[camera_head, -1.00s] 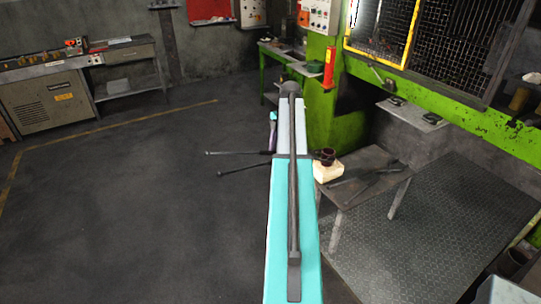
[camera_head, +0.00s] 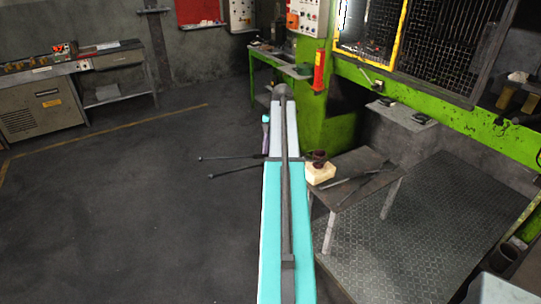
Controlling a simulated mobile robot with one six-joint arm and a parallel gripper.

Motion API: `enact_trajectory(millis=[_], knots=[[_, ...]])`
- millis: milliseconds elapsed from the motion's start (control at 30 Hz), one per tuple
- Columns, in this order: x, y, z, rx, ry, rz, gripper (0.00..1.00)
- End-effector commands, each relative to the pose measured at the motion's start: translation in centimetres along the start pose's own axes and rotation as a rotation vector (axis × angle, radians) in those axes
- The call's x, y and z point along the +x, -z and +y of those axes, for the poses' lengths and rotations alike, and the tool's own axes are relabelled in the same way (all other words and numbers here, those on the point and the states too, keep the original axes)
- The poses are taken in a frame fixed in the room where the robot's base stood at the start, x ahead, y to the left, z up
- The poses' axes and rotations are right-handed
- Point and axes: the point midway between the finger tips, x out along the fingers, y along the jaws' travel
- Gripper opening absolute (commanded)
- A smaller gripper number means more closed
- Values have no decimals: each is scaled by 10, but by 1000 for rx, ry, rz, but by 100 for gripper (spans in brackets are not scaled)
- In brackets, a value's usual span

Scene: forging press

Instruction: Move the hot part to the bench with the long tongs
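A small dark brown part (camera_head: 319,157) shows just right of my arm, at a pale cream block (camera_head: 320,173) on the low table's left end. I cannot tell whether it rests on the block or is held just above it. Long tongs (camera_head: 230,156) show as two thin dark handles, spread apart and reaching left of my arm. Their middle is hidden behind my arm, and their jaws are not clear beside the part. My gripper is hidden behind my cyan and white arm, so its fingers and hold cannot be seen.
The low metal table (camera_head: 345,192) carries dark flat tools (camera_head: 372,172). Behind it stands the green press (camera_head: 440,104) with a yellow-framed mesh guard. A green bench (camera_head: 285,65) stands at the back. A grey bench (camera_head: 117,93) stands far left. The floor at left is clear.

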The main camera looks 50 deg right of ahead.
Motion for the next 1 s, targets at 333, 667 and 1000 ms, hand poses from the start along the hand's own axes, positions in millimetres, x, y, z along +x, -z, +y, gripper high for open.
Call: enact_trajectory(millis=[333, 667, 1000], knots=[[-10, 2, 0, -1, -2, -1, 0], [-18, 3, 0, 0, -2, -2, 0], [-25, 4, 0, 0, -2, -2, 0]])
